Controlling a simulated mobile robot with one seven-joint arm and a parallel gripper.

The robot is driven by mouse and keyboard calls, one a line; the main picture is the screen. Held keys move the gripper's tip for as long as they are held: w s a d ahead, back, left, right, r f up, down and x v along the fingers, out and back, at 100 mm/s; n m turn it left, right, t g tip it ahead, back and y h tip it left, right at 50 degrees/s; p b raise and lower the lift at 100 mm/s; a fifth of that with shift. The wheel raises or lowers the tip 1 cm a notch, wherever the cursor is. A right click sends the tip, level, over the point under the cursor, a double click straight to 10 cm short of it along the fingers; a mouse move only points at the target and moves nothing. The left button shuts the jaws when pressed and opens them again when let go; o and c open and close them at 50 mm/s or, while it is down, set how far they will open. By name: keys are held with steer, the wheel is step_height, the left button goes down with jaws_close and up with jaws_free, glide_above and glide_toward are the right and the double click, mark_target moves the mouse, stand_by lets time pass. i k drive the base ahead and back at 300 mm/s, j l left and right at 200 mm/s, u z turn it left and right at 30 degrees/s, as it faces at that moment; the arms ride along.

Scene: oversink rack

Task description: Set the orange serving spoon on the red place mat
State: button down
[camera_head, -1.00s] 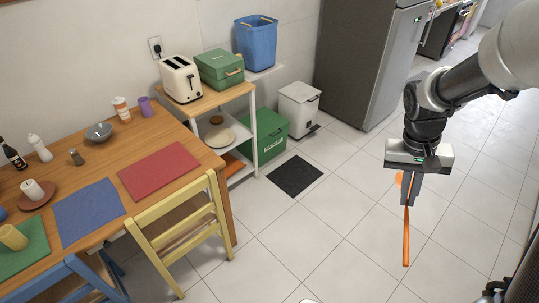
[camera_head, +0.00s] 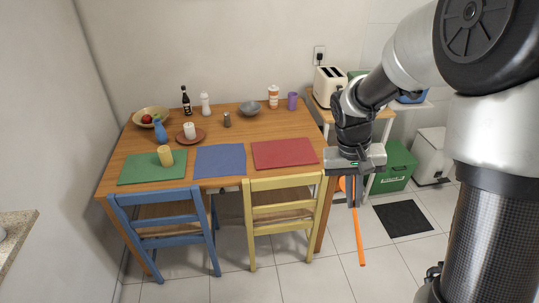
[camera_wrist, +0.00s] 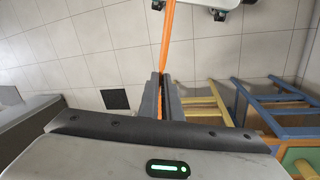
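The orange serving spoon (camera_head: 359,236) hangs from my gripper (camera_head: 354,200) with its long handle pointing down. In the wrist view the spoon (camera_wrist: 167,40) runs out from between the fingers of my gripper (camera_wrist: 160,85), which are shut on it. The spoon's upper end is partly hidden by the fingers in the head view. The red place mat (camera_head: 284,153) lies flat and bare at the right end of the wooden table. My gripper is to the right of the mat and the table, apart from both.
A yellow chair (camera_head: 282,211) stands at the table's front, before the red mat. A blue chair (camera_head: 164,228) stands left of it. A blue mat (camera_head: 220,160), grey bowl (camera_head: 250,108), orange-and-white bottle (camera_head: 273,96) and purple cup (camera_head: 292,101) are near the red mat.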

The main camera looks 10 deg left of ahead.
mark_target(293, 159)
steer(key=i+u, duration=0.3)
steer(key=i, duration=0.15)
steer(key=i+l+u, duration=0.25)
steer(key=i, duration=0.15)
steer(key=i+l, duration=0.15)
steer(key=i, duration=0.25)
steer(key=i+l, duration=0.15)
steer(key=i, duration=0.2)
